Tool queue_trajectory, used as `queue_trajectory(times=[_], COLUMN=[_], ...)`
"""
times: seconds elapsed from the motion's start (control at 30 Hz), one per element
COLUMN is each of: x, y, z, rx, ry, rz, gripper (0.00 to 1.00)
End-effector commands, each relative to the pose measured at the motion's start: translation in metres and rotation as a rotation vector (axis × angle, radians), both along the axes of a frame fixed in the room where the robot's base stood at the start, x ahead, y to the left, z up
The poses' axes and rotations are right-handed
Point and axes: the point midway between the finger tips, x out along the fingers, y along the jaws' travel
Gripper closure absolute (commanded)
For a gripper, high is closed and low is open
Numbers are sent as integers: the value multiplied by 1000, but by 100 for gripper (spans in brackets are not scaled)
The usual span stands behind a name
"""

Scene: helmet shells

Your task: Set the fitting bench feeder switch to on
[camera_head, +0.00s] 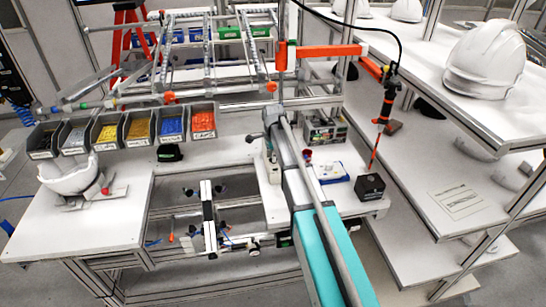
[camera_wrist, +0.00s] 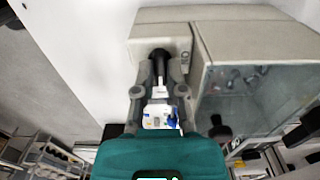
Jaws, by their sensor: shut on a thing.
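A beige box, seemingly the feeder (camera_wrist: 158,24), fills the top middle of the wrist view. A black switch lever (camera_wrist: 159,57) stands out from its face, between the fingertips. My gripper (camera_wrist: 161,70) is closed around this lever, its fingers on either side. In the head view my gripper (camera_head: 271,120) is at the bench's middle, over the feeder box (camera_head: 270,165), and partly hides it. A white and blue thing (camera_wrist: 158,115) shows between the fingers. I cannot tell whether the lever stands at on or off.
Bins of coloured parts (camera_head: 171,128) stand in a row at the left back. A white helmet shell (camera_head: 68,175) sits on the left bench top. A clear-walled housing (camera_wrist: 250,90) is close to my gripper's right. A black box (camera_head: 370,187) stands at the right bench edge.

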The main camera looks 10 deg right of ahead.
Motion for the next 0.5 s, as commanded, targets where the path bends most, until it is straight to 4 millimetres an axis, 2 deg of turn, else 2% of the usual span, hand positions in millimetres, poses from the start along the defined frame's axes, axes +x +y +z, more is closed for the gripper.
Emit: queue_trajectory(times=[0.5], x=[0], y=[0], z=[0], rx=[1], ry=[0], rz=[91], gripper=[100])
